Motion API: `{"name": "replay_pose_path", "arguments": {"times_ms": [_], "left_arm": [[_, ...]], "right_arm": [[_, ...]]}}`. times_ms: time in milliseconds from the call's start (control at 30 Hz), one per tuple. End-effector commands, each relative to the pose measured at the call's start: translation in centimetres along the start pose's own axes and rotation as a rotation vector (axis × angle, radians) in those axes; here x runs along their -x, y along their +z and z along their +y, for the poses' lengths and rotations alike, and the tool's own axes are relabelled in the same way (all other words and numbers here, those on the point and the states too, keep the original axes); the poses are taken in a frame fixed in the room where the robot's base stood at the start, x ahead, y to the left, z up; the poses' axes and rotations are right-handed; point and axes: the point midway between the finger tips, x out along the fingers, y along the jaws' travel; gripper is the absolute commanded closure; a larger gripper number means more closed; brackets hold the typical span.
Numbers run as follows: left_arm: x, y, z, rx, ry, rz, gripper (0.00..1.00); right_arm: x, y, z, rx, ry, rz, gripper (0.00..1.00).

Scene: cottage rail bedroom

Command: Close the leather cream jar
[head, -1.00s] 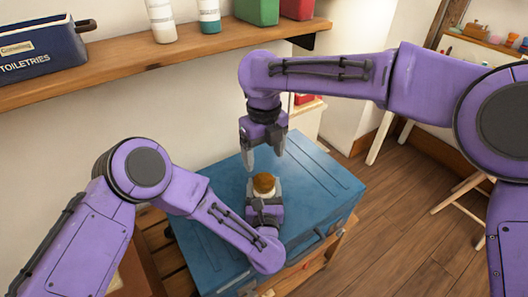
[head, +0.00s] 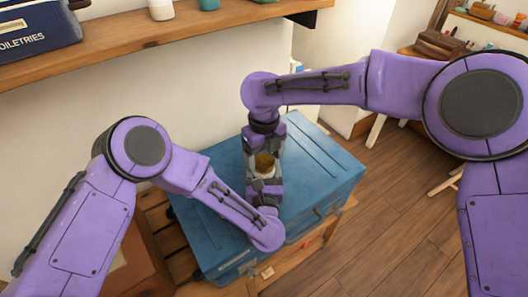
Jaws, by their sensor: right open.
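The leather cream jar (head: 265,172) is small and pale with a brown top (head: 264,160). It is above the blue chest (head: 318,178), near the middle of the lid. I cannot tell whether the brown top is fully seated. My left gripper (head: 264,186) comes from the front and is shut on the jar's lower body, its fingertips partly hidden. My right gripper (head: 264,157) points down from above. It is open, with one finger on each side of the brown top. I cannot tell whether its fingers touch it.
A wooden shelf (head: 190,33) with a blue toiletries box (head: 35,28) and bottles runs along the wall behind. The chest rests on a slatted wooden bench (head: 160,232).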

Motion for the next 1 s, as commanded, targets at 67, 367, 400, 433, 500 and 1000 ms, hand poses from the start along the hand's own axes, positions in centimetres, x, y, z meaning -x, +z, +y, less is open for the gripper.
{"name": "replay_pose_path", "arguments": {"times_ms": [67,367,400,433,500,1000], "left_arm": [[-0.01,0.02,0.00,0.000,0.000,0.000,1.00],[-0.01,0.02,0.01,0.000,0.000,0.000,1.00],[-0.01,0.02,0.01,0.000,0.000,0.000,1.00],[-0.01,0.01,0.01,0.000,0.000,0.000,1.00],[-0.01,0.01,0.01,0.001,0.001,0.000,1.00],[-0.01,0.00,0.06,0.000,0.002,0.000,1.00]], "right_arm": [[0.02,0.00,0.00,0.000,0.000,0.000,0.22],[0.05,0.01,-0.03,-0.016,-0.001,0.000,0.79],[0.06,0.01,-0.05,-0.048,-0.002,-0.001,0.79],[0.06,0.01,-0.06,-0.088,-0.002,-0.001,0.79],[0.07,0.01,-0.07,-0.241,-0.002,-0.002,0.79],[-0.02,-0.17,-0.12,-1.929,-0.002,-0.005,0.79]]}}
